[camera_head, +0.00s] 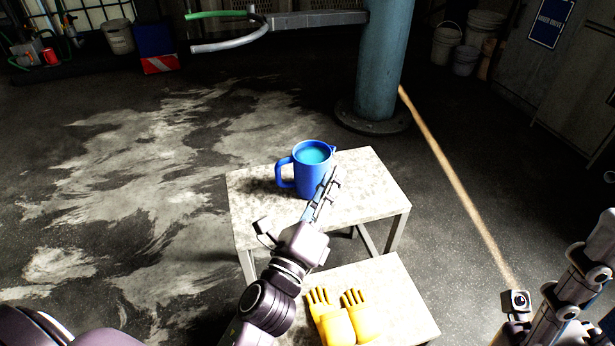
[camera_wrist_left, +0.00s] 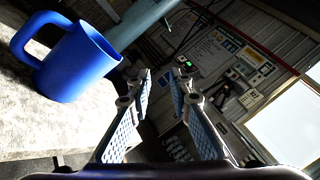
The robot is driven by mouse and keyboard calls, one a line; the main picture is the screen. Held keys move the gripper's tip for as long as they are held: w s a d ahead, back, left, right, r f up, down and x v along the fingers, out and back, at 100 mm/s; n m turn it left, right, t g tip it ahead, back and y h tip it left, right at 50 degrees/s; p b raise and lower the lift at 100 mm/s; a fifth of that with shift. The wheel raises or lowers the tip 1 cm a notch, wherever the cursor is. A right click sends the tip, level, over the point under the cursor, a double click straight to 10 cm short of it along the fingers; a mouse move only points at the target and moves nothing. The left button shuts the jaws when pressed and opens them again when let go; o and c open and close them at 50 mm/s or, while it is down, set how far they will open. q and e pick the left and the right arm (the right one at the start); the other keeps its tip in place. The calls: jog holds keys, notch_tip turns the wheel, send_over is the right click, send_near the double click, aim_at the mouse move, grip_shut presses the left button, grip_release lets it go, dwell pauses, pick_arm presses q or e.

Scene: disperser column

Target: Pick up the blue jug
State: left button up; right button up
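The blue jug (camera_head: 309,178) stands upright on a small pale table (camera_head: 375,190) in the head view, its handle to the left and light blue liquid inside. In the left wrist view the jug (camera_wrist_left: 76,64) is at the upper left, outside the fingers. My left gripper (camera_head: 331,180) is beside the jug's right side in the head view and overlaps its edge. In the left wrist view my left gripper (camera_wrist_left: 160,82) is open, with nothing between its fingers. Part of my right arm shows at the lower right of the head view; its fingertips cannot be made out.
Yellow gloves (camera_head: 341,318) lie on a lower pale surface (camera_head: 400,300) in front of the table. A blue-grey column (camera_head: 382,60) stands behind the table. Buckets (camera_head: 447,42) are at the back right. The floor to the left is open.

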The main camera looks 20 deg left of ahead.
pick_arm(q)
jog(key=w+a+f+m+g+y, duration=0.1)
jog(key=a+f+m+g+y, duration=0.15)
jog(key=a+f+y, duration=0.3)
jog(key=m+g+y, duration=0.1)
jog(key=m+y, duration=0.2)
send_near(278, 175)
jog(key=w, duration=0.2)
jog(key=r, duration=0.1)
jog(key=shift+w+a+n, duration=0.25)
jog(key=shift+w+a, duration=0.05)
jog(key=shift+w, duration=0.1)
jog(key=shift+a+g, duration=0.25)
jog(key=shift+a, duration=0.15)
jog(key=shift+w+a+f+y, duration=0.1)
jog(key=shift+w+a+y, duration=0.15)
jog(key=shift+w, duration=0.1)
jog(key=x, duration=0.2)
jog(key=b+x, duration=0.1)
jog(key=x, duration=0.1)
jog(key=b+x, duration=0.1)
jog(key=x, duration=0.1)
jog(key=shift+w+d+f, duration=0.15)
jog(key=shift+d+f, duration=0.1)
jog(key=shift+f, duration=0.1)
jog(key=shift+w+a, duration=0.15)
jog(key=shift+w, duration=0.15)
grip_shut()
